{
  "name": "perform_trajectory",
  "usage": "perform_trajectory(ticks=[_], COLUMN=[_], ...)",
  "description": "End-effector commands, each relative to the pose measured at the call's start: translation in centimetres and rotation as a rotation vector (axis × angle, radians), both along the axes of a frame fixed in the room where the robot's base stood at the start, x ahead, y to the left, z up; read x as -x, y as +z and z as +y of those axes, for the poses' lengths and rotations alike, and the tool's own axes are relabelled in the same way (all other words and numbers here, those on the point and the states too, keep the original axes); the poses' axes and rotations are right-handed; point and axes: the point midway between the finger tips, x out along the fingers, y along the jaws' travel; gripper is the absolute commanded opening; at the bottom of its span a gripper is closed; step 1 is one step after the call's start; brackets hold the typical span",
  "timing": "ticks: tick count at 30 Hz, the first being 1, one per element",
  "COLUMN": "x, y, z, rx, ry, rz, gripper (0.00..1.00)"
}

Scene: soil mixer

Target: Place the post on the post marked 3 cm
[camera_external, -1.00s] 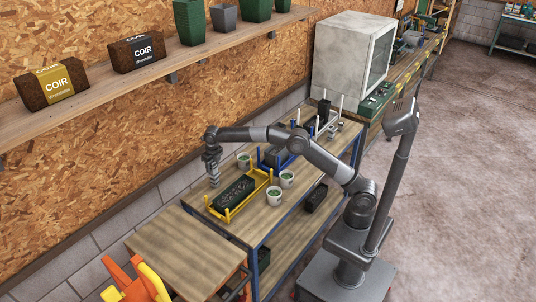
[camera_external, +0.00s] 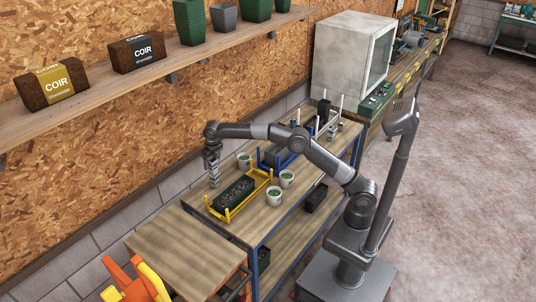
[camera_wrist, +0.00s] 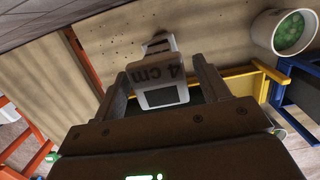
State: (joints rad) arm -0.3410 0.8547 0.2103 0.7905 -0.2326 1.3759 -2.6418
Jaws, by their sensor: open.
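My gripper (camera_wrist: 163,84) is open, with one finger on each side of a pale post marked "4 cm" (camera_wrist: 158,72) in the wrist view. The post has a dark square on its near end. Another pale piece with dark markings (camera_wrist: 158,42) shows just beyond it, largely hidden; its marking cannot be read. In the external view my gripper (camera_external: 212,155) points down over a small grey-white upright stack (camera_external: 214,178) on the bench, left of the yellow crate. No "3 cm" mark is readable.
The yellow crate (camera_external: 229,214) holds a dark tray and stands close beside the stack. White cups with green contents (camera_external: 274,198) stand around it. A blue crate (camera_external: 262,163) is farther back. The wooden bench (camera_external: 196,201) has bare room at the front left.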

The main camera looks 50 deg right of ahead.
Motion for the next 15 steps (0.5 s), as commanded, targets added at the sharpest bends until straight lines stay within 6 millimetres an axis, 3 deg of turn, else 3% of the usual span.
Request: perform_trajectory(ticks=[8,15], x=[0.9,1.2], y=[6.3,8.7], z=[0.1,0.0], rx=[-0.001,-0.001], ry=[0.001,0.001], rz=[-0.002,-0.001], gripper=[0.68,0.68])
